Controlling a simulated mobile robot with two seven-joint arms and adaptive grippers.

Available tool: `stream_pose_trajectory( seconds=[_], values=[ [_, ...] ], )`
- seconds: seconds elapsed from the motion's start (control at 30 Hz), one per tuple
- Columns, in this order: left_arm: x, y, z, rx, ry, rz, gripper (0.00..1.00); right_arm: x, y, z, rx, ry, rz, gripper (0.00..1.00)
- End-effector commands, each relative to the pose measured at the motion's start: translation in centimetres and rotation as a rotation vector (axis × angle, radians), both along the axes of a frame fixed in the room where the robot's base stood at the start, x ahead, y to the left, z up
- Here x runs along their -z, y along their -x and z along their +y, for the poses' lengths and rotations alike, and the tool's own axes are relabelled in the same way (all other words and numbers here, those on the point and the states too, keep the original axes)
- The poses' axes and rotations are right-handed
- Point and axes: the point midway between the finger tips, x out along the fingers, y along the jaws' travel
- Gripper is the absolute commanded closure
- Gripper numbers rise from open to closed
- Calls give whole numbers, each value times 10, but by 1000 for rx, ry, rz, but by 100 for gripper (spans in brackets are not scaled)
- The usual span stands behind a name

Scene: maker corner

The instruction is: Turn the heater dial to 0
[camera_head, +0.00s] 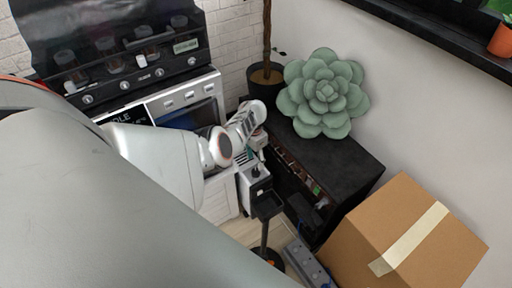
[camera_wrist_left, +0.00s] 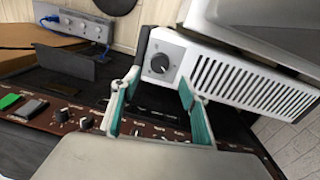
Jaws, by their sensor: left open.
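The white heater (camera_wrist_left: 225,75) has a slotted grille and a black round dial (camera_wrist_left: 159,63) on its front face in the left wrist view. The dial's setting is too small to read. In the head view the heater (camera_head: 251,188) stands by the dark cabinet, partly hidden by my left arm. My left gripper (camera_wrist_left: 160,82) is open, with its teal-padded fingers on either side of the dial in the picture. Contact with the dial cannot be made out. In the head view the left gripper (camera_head: 258,142) is above the heater. My right gripper is not in view.
A dark cabinet (camera_head: 340,150) bears a green succulent (camera_head: 325,92). A brown knob panel (camera_wrist_left: 70,118) lies below the fingers in the wrist view. A cardboard box (camera_head: 400,235), a power strip (camera_head: 305,262) and a black tray on a stand (camera_head: 268,205) are near.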

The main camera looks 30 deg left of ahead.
Motion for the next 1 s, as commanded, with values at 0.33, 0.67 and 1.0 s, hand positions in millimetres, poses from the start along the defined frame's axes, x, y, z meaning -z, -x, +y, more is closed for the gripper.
stream_pose_trajectory(
  seconds=[0.33,0.67,1.0],
  values=[
    [57,7,-2,0,-1,12,55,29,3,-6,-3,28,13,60],
    [73,3,-4,0,-1,2,55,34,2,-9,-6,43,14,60],
    [71,2,-4,-1,0,1,94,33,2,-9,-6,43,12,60]
  ],
)
